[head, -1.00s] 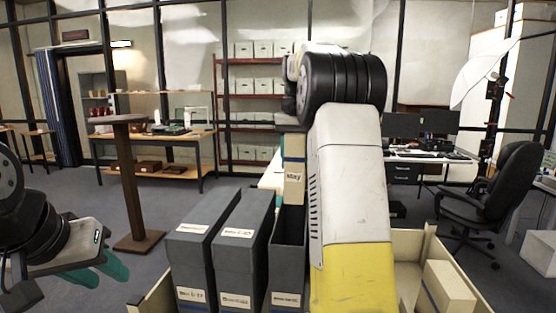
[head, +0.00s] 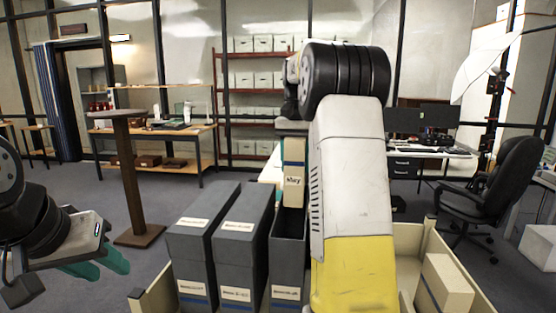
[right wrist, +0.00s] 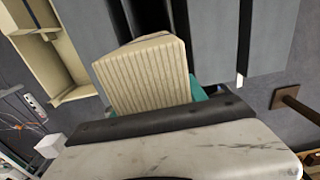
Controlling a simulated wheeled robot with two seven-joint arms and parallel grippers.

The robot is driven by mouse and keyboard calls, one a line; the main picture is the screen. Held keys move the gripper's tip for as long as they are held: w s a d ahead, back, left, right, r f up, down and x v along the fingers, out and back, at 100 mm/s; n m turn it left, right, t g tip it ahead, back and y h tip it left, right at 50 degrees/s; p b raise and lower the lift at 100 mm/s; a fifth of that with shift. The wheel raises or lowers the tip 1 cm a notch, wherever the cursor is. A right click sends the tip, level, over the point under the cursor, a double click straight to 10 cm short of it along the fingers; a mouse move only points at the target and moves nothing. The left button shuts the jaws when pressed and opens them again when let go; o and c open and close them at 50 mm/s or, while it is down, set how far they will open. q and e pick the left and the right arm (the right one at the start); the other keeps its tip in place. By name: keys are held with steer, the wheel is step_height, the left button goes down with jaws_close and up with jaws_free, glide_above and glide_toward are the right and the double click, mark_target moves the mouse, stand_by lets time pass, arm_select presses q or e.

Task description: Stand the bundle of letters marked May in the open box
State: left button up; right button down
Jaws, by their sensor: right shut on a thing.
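The bundle marked May (head: 293,180) is a cream block with a label and a blue band. It is upright at the far end of the open box (head: 289,255), a narrow grey box without a lid; its lower end overlaps the opening in the head view, and I cannot tell how deep it is. In the right wrist view the bundle's ribbed paper edges (right wrist: 145,75) show. My right gripper (right wrist: 197,90) is shut on it, its teal fingers mostly hidden behind the bundle and wrist. My left gripper (head: 96,262) is open and empty at the left.
Two lidded grey boxes (head: 201,222) (head: 246,225) stand left of the open box. A cream tray (head: 428,240) surrounds them, with another cream bundle (head: 448,285) at its right. A brown pedestal (head: 127,180) stands at the left. A chair (head: 510,190) is at the right.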

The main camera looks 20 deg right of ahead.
steer(key=shift+f, duration=0.3)
stand_by(0.4)
steer(key=shift+f, duration=1.55)
steer(key=shift+f, duration=0.1)
steer(key=shift+f, duration=1.5)
steer(key=c, duration=0.6)
jaws_free()
steer(key=shift+r, duration=3)
